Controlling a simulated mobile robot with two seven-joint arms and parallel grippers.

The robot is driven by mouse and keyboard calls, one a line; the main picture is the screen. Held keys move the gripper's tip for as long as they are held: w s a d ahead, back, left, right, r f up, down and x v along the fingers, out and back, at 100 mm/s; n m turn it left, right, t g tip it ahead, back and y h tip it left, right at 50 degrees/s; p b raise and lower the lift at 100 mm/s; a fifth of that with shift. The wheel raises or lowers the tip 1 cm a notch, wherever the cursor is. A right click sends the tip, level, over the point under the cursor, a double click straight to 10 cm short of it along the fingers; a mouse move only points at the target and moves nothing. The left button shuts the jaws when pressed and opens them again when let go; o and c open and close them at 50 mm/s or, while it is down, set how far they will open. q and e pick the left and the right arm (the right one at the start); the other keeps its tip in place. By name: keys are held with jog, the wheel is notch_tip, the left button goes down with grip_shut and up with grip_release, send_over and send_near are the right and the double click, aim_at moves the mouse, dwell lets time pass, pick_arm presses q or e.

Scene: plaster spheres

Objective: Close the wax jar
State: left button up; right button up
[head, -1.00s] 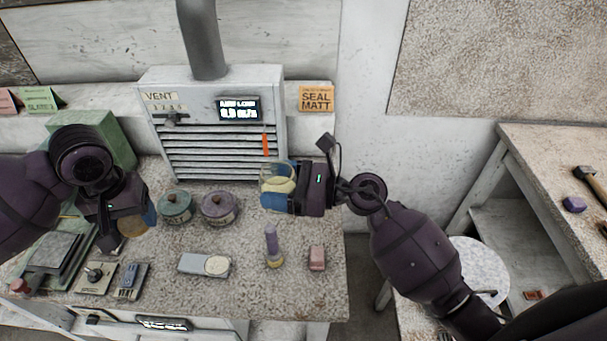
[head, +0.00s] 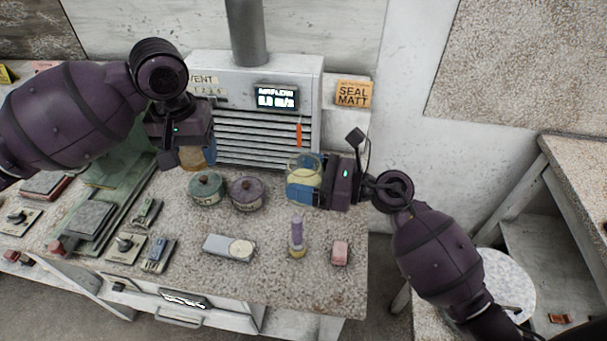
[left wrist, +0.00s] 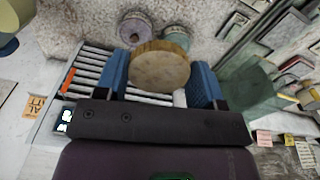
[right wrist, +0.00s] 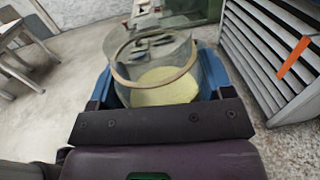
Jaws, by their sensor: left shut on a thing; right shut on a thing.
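The wax jar (head: 303,171) is clear glass with pale yellow wax inside. My right gripper (head: 308,182) is shut on it at the right side of the bench, in front of the vent unit. In the right wrist view the jar (right wrist: 160,68) sits between the blue fingers, its top open and a tan band around it. My left gripper (head: 196,152) is shut on a round wooden lid, which fills the space between its blue fingers in the left wrist view (left wrist: 160,70). The lid is above the bench, left of the jar and apart from it.
A teal lidded pot (head: 207,189) and a purple lidded pot (head: 246,194) stand between the grippers. The vent unit (head: 300,75) is behind.

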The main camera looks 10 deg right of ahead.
jog(key=shift+r, duration=0.1)
pick_arm(q)
jog(key=s+d+r+m, duration=0.1)
jog(key=d+r+m, duration=0.2)
jog(key=d, duration=0.6)
jog(key=s+d+r+m, duration=0.2)
jog(key=d+r+m, duration=0.2)
jog(key=d, duration=0.6)
jog(key=shift+s+r, duration=0.25)
jog(key=shift+r, duration=0.1)
pick_arm(e)
jog(key=shift+a, duration=0.1)
pick_arm(q)
jog(key=shift+d, duration=0.2)
jog(key=shift+f, duration=2)
jog(key=shift+f, duration=0.9)
